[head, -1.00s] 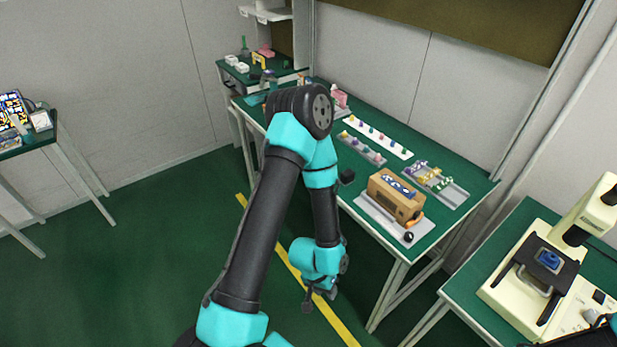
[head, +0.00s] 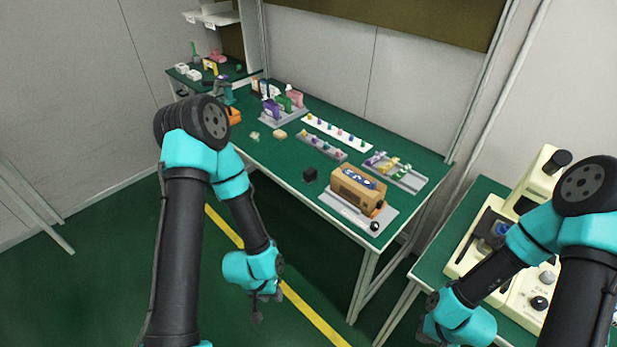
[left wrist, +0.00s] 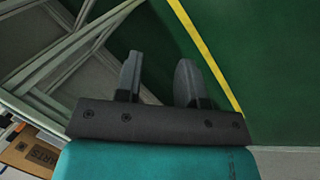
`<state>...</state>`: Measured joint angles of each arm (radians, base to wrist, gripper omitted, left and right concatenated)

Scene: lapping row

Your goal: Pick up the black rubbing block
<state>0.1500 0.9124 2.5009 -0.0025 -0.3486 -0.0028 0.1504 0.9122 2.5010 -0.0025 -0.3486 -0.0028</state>
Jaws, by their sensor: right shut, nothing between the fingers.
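The black rubbing block (head: 309,174) is a small dark cube on the green-topped bench, just left of a brown box, in the head view. My left gripper (head: 262,308) hangs over the floor in front of the bench, low and apart from the block. In the left wrist view its two fingers (left wrist: 158,78) are spread with nothing between them; the block is not in that view. My right gripper (head: 428,338) is partly visible at the bottom, near the right-hand bench's front. It is shut and empty, away from the block.
The brown box (head: 352,188) stands on a grey plate (head: 345,208) with a black knob. Small coloured pieces stand on a white strip (head: 328,130) and trays behind. A cream machine (head: 530,200) occupies the right bench. Bench top around the block's left side is clear.

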